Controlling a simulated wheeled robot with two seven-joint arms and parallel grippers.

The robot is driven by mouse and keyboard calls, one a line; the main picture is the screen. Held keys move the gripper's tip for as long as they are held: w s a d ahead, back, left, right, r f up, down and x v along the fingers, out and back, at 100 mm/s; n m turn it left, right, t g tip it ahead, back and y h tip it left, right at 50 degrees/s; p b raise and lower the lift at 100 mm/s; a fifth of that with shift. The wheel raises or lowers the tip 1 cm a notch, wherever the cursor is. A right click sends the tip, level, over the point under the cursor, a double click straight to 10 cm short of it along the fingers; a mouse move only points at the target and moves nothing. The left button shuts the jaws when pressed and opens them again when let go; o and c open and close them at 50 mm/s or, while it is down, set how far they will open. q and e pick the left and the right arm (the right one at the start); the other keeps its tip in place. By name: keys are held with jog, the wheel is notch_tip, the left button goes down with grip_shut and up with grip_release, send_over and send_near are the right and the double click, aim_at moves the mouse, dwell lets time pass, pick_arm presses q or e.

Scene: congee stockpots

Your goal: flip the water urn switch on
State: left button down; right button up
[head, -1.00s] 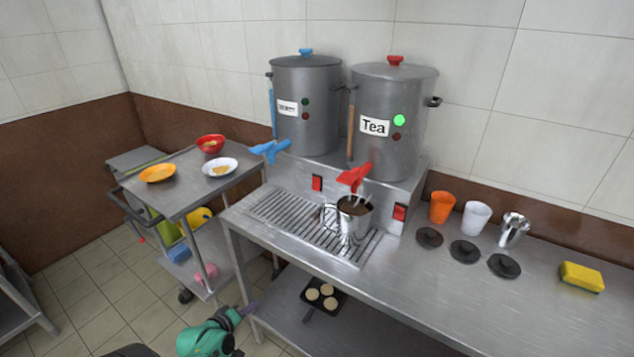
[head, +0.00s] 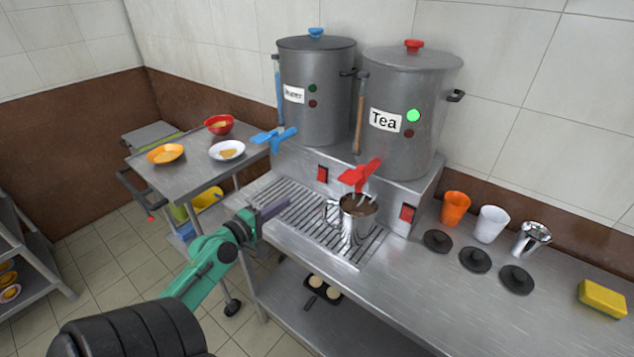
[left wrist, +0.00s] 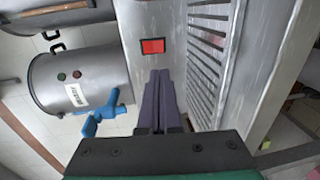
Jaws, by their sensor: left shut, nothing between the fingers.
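The water urn (head: 314,95) is the left steel urn with a blue knob and a blue tap (head: 273,138). Its two small indicator lights look dark. A red switch (head: 322,174) sits on the steel front panel below it. In the left wrist view the water urn (left wrist: 75,72) lies on its side at the left, and the red switch (left wrist: 153,46) is straight ahead of the fingers. My left gripper (head: 285,205) is shut and empty over the drip grate's left end; in the left wrist view its fingers (left wrist: 157,85) point at the switch, apparently short of it. My right gripper is not in view.
The tea urn (head: 400,150) has a lit green light, a red tap (head: 362,175) and its own red switch (head: 407,213). A metal jug (head: 354,228) of dark liquid stands on the drip grate (head: 290,208). A trolley (head: 200,185) with dishes is at the left.

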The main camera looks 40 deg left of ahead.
pick_arm(q)
jog(key=shift+r, duration=0.2)
jog(key=shift+w+p, duration=0.55)
jog(key=shift+w, duration=0.35)
jog(key=p, duration=0.1)
send_near(320, 180)
jog(key=shift+w+d+r, duration=0.15)
jog(key=shift+w+r, duration=0.05)
jog(key=w, duration=0.3)
jog(key=w+f, duration=0.1)
jog(key=w, duration=0.2)
jog(key=shift+w+f+p, duration=0.15)
jog(key=shift+w+p, duration=0.1)
jog(key=shift+p, duration=0.1)
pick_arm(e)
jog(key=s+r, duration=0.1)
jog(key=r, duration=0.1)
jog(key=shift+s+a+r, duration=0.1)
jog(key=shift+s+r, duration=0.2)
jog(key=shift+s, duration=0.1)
pick_arm(q)
jog(key=shift+s, duration=0.1)
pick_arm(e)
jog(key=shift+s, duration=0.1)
